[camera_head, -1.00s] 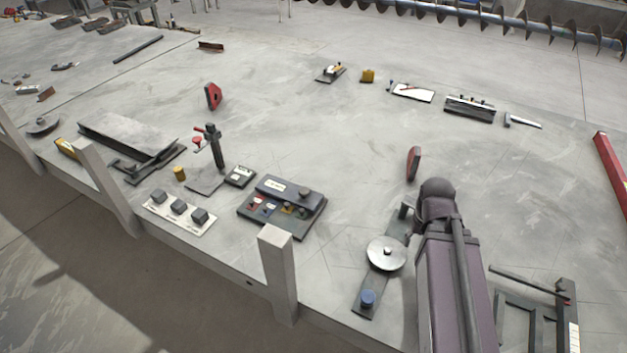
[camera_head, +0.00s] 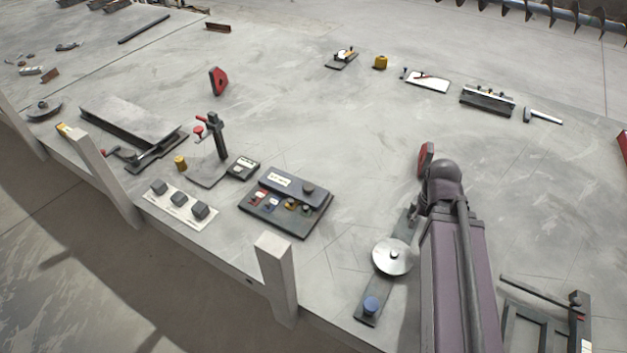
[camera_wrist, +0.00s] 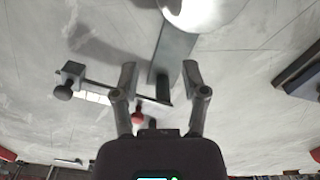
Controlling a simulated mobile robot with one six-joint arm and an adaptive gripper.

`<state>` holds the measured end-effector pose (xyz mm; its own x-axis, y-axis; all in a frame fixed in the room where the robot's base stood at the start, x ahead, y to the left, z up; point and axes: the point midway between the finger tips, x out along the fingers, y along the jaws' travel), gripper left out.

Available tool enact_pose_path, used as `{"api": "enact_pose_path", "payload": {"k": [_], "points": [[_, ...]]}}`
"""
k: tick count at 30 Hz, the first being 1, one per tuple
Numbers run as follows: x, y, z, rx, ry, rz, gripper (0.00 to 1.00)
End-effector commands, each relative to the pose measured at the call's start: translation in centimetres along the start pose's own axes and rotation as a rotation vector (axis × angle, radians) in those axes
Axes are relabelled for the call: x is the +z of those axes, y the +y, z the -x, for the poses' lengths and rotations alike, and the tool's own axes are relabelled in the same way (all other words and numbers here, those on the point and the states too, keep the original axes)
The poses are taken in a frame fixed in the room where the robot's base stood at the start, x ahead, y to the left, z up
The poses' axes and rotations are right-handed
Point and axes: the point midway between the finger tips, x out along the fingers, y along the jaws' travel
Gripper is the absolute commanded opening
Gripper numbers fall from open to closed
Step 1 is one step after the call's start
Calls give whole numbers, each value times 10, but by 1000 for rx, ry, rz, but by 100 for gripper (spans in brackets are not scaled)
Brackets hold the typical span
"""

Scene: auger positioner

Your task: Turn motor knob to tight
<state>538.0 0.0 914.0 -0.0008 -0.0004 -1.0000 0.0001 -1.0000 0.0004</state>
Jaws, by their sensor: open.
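Which part is the motor knob I cannot tell. A white strip (camera_head: 168,203) with several dark square knobs lies at the bench's front edge. My gripper (camera_wrist: 160,76) is open and empty in the wrist view, above part of a grey plate (camera_wrist: 176,44). A dark round knob (camera_wrist: 62,92) and a red knob (camera_wrist: 137,113) show near its fingers. In the head view my gripper is hidden.
A post clamp with a red handle (camera_head: 198,130) stands behind the white strip. A light post (camera_head: 275,270) rises at the bench's front edge. A dark frame (camera_head: 540,320) lies at lower right. The middle of the bench is mostly clear.

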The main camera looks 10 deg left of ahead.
Motion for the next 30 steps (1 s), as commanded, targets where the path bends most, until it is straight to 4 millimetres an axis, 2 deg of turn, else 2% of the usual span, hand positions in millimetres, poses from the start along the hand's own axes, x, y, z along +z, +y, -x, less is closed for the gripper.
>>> {"api": "enact_pose_path", "payload": {"k": [7, 10, 11, 17, 23, 30], "points": [[0, 0, 0, 0, 0, 0, 57], [0, 0, 0, -1, 0, 3, 87], [-1, -1, 0, -1, 0, 7, 90], [-12, -9, 5, -21, 0, 103, 90], [-38, -37, 14, -68, 5, 337, 90], [-77, -93, 31, -155, 34, 752, 90]]}}
